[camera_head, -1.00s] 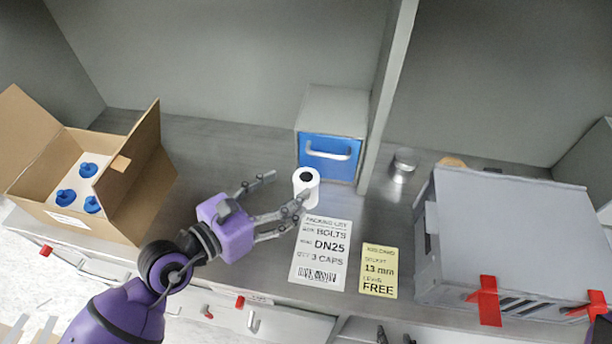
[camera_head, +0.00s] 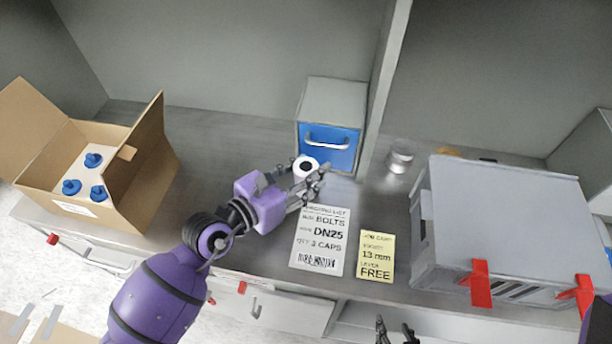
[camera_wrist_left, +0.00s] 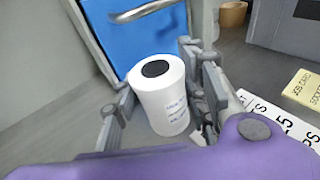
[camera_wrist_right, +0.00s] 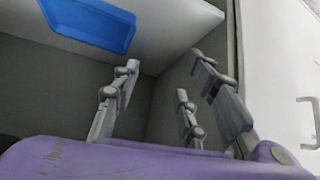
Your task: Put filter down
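The filter (camera_head: 306,172) is a white upright cylinder with a black round top. It stands in front of the blue-fronted box, and it also shows in the left wrist view (camera_wrist_left: 162,100). My left gripper (camera_head: 300,182) has its fingers on both sides of the filter, close against its wall, and looks shut on it. The lower part of the filter is partly hidden by the fingers. I cannot tell whether its base touches the bench.
The blue-fronted box (camera_head: 332,100) stands close behind the filter. A packing list (camera_head: 321,240) and a yellow card (camera_head: 375,255) lie in front. An open carton (camera_head: 145,190) with blue-capped items is at left, a grey case (camera_head: 505,215) at right. Bare bench lies between carton and filter.

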